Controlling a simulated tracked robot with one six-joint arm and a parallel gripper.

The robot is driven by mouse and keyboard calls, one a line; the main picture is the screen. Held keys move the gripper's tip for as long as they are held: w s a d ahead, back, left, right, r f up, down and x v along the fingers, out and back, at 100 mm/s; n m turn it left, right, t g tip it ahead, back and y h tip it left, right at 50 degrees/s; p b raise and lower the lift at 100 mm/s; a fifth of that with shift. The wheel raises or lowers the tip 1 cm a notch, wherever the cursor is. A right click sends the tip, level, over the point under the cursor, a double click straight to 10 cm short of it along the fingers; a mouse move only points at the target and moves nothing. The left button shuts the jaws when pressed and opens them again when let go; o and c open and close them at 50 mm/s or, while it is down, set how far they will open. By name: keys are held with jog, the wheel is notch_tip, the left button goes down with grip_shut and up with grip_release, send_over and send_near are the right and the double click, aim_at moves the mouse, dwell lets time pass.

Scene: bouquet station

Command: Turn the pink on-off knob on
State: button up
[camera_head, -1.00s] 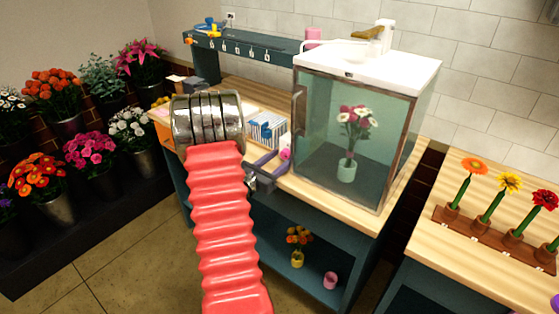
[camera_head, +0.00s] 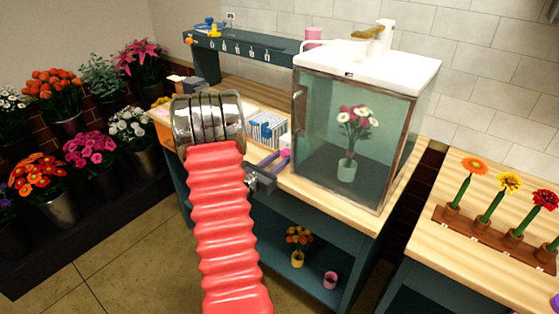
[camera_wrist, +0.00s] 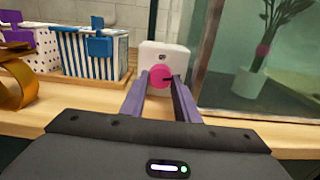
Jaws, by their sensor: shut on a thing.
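The pink knob (camera_wrist: 160,76) is round, with a short dark mark on its right side. It sits on the front of a small white box (camera_wrist: 165,55) in the wrist view. My gripper (camera_wrist: 160,80) has its two purple fingers on the left and right of the knob, shut on it. In the head view my gripper (camera_head: 277,160) reaches the counter just left of the glass cabinet, and the knob is hardly visible there behind the fingers.
The glass cabinet (camera_head: 345,140) with a flower vase inside stands close to the right of the white box. A blue-striped box (camera_head: 267,128) stands to the left, also in the wrist view (camera_wrist: 88,52). The wooden counter edge (camera_wrist: 250,128) lies under the fingers.

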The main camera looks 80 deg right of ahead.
jog(key=shift+w, duration=0.15)
jog(key=shift+m, duration=1)
jog(key=o, duration=1)
jog(key=shift+o, duration=0.2)
jog(key=v, duration=1.3)
jog(key=shift+a, duration=0.4)
